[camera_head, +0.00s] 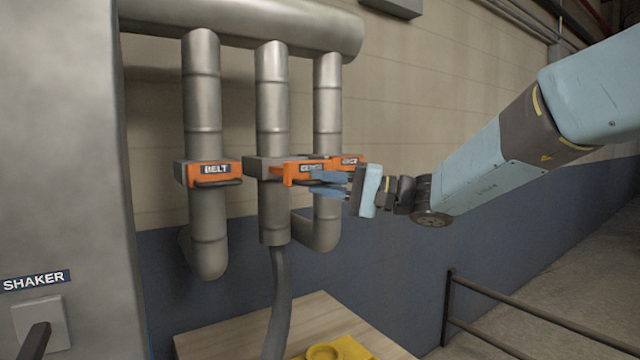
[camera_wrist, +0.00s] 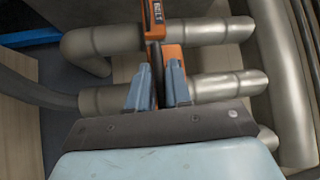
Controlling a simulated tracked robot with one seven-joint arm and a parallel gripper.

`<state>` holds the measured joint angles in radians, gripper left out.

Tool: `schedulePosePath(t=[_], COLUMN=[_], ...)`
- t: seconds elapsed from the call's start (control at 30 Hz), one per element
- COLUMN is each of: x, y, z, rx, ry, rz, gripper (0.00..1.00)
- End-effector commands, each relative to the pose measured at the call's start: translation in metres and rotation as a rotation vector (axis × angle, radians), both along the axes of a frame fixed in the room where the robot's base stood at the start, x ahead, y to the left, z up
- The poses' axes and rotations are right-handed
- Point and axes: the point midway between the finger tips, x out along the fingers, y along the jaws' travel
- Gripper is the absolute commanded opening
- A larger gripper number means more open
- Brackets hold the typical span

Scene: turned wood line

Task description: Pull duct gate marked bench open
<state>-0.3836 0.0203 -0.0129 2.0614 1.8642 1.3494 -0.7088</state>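The orange gate (camera_head: 290,171) on the middle duct has a label, partly covered, that looks like BENCH. Its orange plate sits to the right of the duct. My gripper (camera_head: 318,185) is at this gate's front right, its two blue fingers one above the other and apart. In the wrist view, my gripper (camera_wrist: 160,72) has a finger on each side of a dark bar and orange metal, which look like the gate's handle and plate. Whether the fingers press on it cannot be seen.
The BELT gate (camera_head: 214,170) is on the left duct. A third orange gate (camera_head: 352,159) is close behind the middle one. A grey cabinet (camera_head: 60,150) is at left, a wooden bench top (camera_head: 225,340) below, and a dark railing (camera_head: 490,290) at lower right.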

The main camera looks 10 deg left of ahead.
Motion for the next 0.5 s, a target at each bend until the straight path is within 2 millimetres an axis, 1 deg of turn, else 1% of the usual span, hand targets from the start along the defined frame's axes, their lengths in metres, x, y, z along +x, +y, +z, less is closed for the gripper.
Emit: schedulePosePath(t=[0.03,0.13,0.2,0.4,0.5], x=[-0.0003,-0.0001,-0.0001,-0.0001,0.0003], y=[-0.0008,-0.0005,-0.0002,-0.0001,-0.0037], z=[-0.0052,-0.0042,-0.0034,-0.002,-0.002], rx=[-0.007,-0.006,-0.005,-0.002,-0.002], ry=[0.007,0.006,0.005,0.003,0.002], rz=[0.001,0.0,0.0,0.0,-0.001], gripper=[0.22,0.32,0.36,0.36,0.36])
